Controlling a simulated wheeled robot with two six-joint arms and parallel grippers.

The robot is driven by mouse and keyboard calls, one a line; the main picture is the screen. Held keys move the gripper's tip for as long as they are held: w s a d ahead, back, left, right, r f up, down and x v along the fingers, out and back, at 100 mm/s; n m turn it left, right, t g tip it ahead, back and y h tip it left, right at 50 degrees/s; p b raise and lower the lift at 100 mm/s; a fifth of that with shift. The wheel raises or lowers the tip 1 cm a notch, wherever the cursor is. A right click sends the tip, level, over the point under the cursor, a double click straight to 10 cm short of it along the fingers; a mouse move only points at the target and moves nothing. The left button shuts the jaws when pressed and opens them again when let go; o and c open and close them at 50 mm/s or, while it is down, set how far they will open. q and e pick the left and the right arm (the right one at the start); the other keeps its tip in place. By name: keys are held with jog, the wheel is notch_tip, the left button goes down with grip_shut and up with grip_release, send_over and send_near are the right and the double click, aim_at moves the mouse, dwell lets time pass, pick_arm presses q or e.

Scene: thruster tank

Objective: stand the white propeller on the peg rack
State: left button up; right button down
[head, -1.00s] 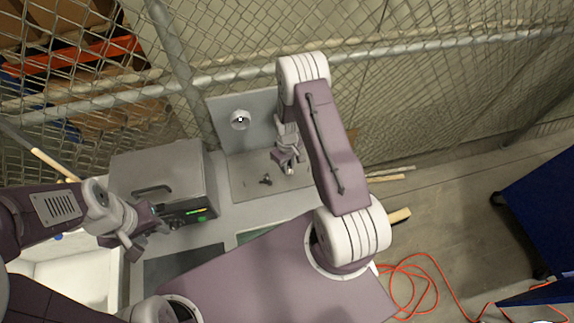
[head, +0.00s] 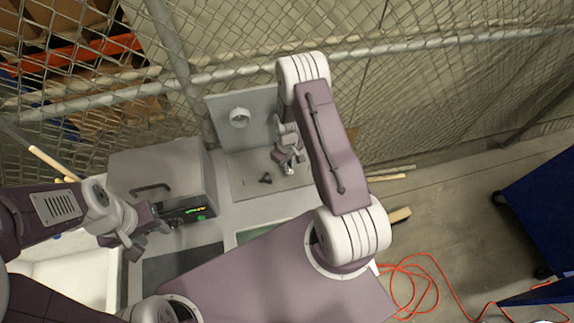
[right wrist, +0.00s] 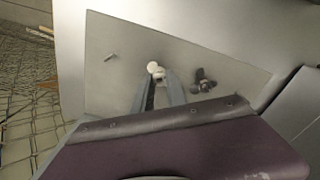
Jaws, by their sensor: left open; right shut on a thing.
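My right gripper (right wrist: 160,88) is shut on the white propeller (right wrist: 153,67), which shows as a small pale shape at its fingertips. The peg rack is a grey plate (right wrist: 130,40); it also shows in the head view (head: 240,190). One bare peg (right wrist: 109,57) stands on it left of the propeller. A dark propeller (right wrist: 205,82) is on the plate to the right. In the head view my right gripper (head: 291,168) is low over the plate's right part. I cannot tell whether the white propeller touches a peg. My left gripper (head: 140,245) is open and empty.
A grey box (head: 160,170) with green lights stands left of the rack. An upright panel with a white ring (head: 240,117) stands behind the plate. A wire fence (head: 420,80) closes off the back. An orange cable (head: 420,280) lies on the floor at right.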

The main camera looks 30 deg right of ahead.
jog(key=shift+f+b, duration=0.9)
jog(key=shift+f, duration=0.2)
dwell(0.5)
jog(key=c, duration=1.3)
grip_release()
jog(key=shift+o, duration=0.2)
jog(key=shift+r+p, duration=3.1)
jog(key=shift+r, duration=1)
jog(key=shift+f, duration=0.15)
